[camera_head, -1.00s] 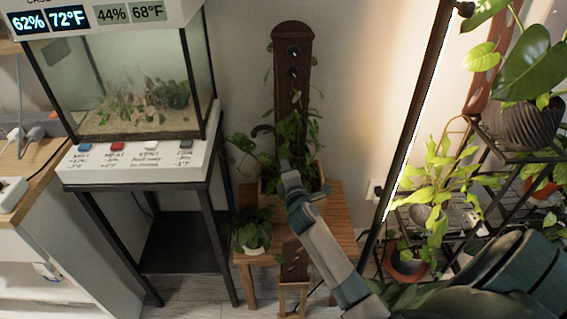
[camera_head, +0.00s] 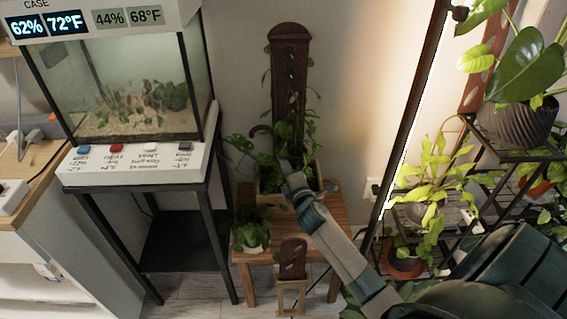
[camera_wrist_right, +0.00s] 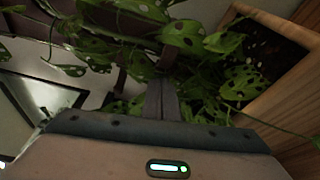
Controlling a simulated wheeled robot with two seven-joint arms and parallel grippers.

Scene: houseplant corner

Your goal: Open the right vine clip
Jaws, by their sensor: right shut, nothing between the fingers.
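A tall dark wooden plank (camera_head: 289,70) with holes stands in a wooden planter box (camera_head: 268,184) on a slatted wooden stool (camera_head: 330,212). A leafy vine (camera_head: 295,128) covers its lower part. My right gripper (camera_head: 286,167) is in front of the lower vine, by the planter box. In the right wrist view its fingers (camera_wrist_right: 163,96) are together and empty among spotted leaves (camera_wrist_right: 243,82), with the planter box (camera_wrist_right: 272,98) at the right. I cannot make out the right vine clip; leaves and the gripper cover much of this area. My left gripper is not in view.
A small potted plant (camera_head: 251,232) sits on the stool's left side. A glass terrarium (camera_head: 135,85) stands on a dark-framed table at the left. A dark pole (camera_head: 410,120) and a plant rack (camera_head: 515,152) stand at the right.

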